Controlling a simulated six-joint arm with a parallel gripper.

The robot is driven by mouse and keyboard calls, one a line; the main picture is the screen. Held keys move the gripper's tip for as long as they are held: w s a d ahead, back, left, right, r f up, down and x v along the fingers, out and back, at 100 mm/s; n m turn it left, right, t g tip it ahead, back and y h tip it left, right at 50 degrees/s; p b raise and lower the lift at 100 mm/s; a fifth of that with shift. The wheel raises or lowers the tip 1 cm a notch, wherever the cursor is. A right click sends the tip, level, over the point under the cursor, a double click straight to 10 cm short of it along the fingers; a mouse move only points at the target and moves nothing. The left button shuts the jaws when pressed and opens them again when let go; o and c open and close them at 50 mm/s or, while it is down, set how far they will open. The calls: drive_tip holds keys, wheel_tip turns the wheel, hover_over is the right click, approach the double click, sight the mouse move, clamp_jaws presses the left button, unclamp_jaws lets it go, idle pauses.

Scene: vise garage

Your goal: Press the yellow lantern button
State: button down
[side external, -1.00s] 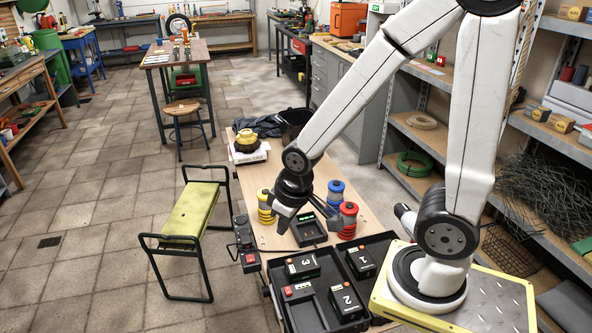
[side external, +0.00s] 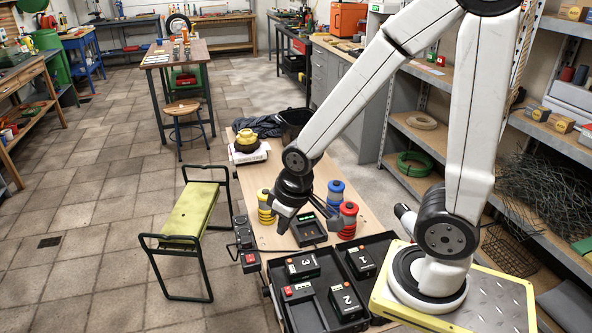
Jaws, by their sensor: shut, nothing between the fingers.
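A yellow-and-dark ribbed cylinder (side external: 265,208), which looks like the yellow lantern, stands upright on the wooden bench top (side external: 262,238). Matching blue (side external: 335,193) and red (side external: 348,220) ones stand to the right. I cannot make out a button on the yellow one. My gripper (side external: 282,230) points down just right of and in front of the yellow one, and its dark body partly covers it. Its fingers are shut and empty. I cannot tell whether they touch anything.
A black device with a small screen (side external: 308,231) lies just right of my gripper. Black trays (side external: 374,309) with numbered black blocks (side external: 302,266) fill the near end. A yellow-and-black object (side external: 246,139) sits on a white box at the far end. A green-topped stool (side external: 190,212) stands left.

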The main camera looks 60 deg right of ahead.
drive_tip(key=n+t, duration=0.7)
drive_tip(key=n, duration=0.1)
hover_over(266, 191)
wheel_tip(266, 191, down, 8)
drive_tip(key=shift+s+r, duration=0.15)
drive_tip(key=shift+s, duration=0.15)
drive_tip(key=shift+d, duration=0.1)
drive_tip(key=shift+f, duration=4.35)
